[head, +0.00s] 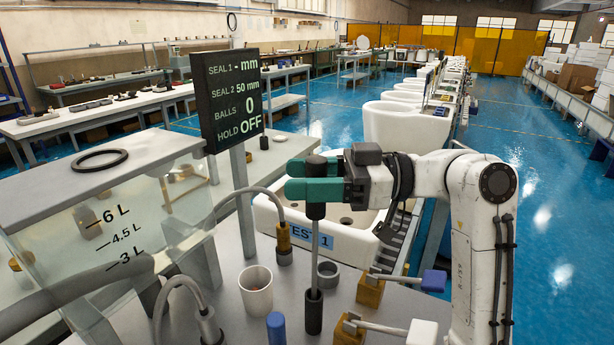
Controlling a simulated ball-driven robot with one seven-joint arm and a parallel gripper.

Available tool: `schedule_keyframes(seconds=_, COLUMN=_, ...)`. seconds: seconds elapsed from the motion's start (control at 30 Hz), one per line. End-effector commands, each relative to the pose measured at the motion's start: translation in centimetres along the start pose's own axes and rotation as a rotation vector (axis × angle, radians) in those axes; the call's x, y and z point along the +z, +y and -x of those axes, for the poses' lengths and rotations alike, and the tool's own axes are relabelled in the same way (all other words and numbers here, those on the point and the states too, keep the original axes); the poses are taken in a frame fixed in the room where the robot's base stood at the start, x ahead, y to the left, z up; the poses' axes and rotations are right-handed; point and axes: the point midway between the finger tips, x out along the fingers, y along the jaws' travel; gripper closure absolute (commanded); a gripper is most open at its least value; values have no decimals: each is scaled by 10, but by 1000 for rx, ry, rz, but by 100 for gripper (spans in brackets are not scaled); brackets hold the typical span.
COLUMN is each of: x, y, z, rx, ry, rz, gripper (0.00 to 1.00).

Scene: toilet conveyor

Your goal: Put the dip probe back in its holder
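My gripper (303,180), with green fingers, is shut around the dark handle of the dip probe (315,245). The probe is upright, and its thin silver rod runs straight down from the handle. Its lower end meets a short black cylinder (314,313) on the grey bench. I cannot tell whether this cylinder is the holder with the rod in it or the probe's own tip. A short grey open ring-shaped cup (328,273) stands just behind and to the right of the rod.
A white cup (256,290) and a blue cylinder (277,328) stand left of the probe. Two brass blocks with levers (370,291) are at the right. A clear water tank (110,225), a display sign (231,98) and a white toilet part (330,240) surround the bench.

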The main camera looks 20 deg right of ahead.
Motion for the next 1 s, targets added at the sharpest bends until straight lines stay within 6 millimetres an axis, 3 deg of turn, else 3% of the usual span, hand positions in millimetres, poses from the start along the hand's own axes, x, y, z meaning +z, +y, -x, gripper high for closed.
schedule_keyframes(seconds=0.1, x=0, y=0, z=0, rx=0, ry=0, rz=0, gripper=35)
schedule_keyframes(seconds=0.47, x=1, y=1, z=9, rx=2, ry=0, rz=0, gripper=35)
schedule_keyframes(seconds=1.0, x=1, y=1, z=98, rx=2, ry=1, rz=-1, gripper=35)
